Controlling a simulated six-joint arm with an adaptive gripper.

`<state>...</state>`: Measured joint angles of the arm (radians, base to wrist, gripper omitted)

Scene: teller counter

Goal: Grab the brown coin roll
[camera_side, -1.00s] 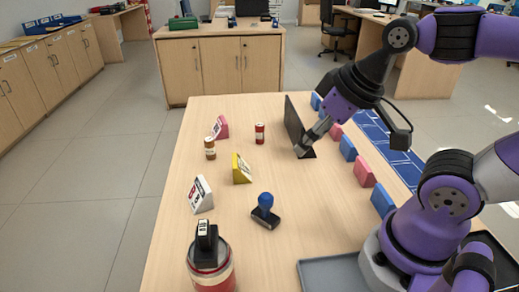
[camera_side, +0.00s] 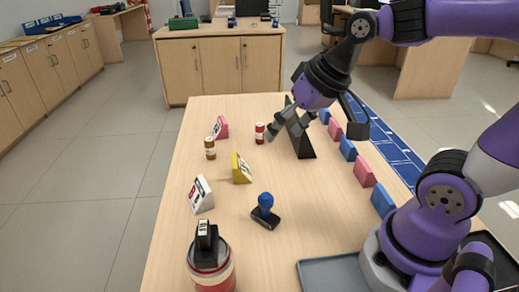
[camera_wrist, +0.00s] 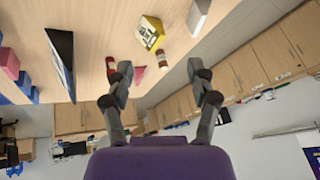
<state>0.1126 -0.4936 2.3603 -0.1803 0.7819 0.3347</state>
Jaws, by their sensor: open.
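The brown coin roll (camera_side: 210,148) stands upright on the counter, left of a red coin roll (camera_side: 260,133) and near a pink wedge sign (camera_side: 221,127). My gripper (camera_side: 297,122) is open and empty, above the counter by the black panel, to the right of the brown roll and apart from it. One finger overlaps the view close to the red roll.
A black upright panel (camera_side: 303,145) stands beside my gripper. A yellow wedge sign (camera_side: 242,169), a white wedge sign (camera_side: 201,195) and a blue-handled stamp (camera_side: 265,210) stand nearer the camera. Blue and pink blocks (camera_side: 364,173) line the right side.

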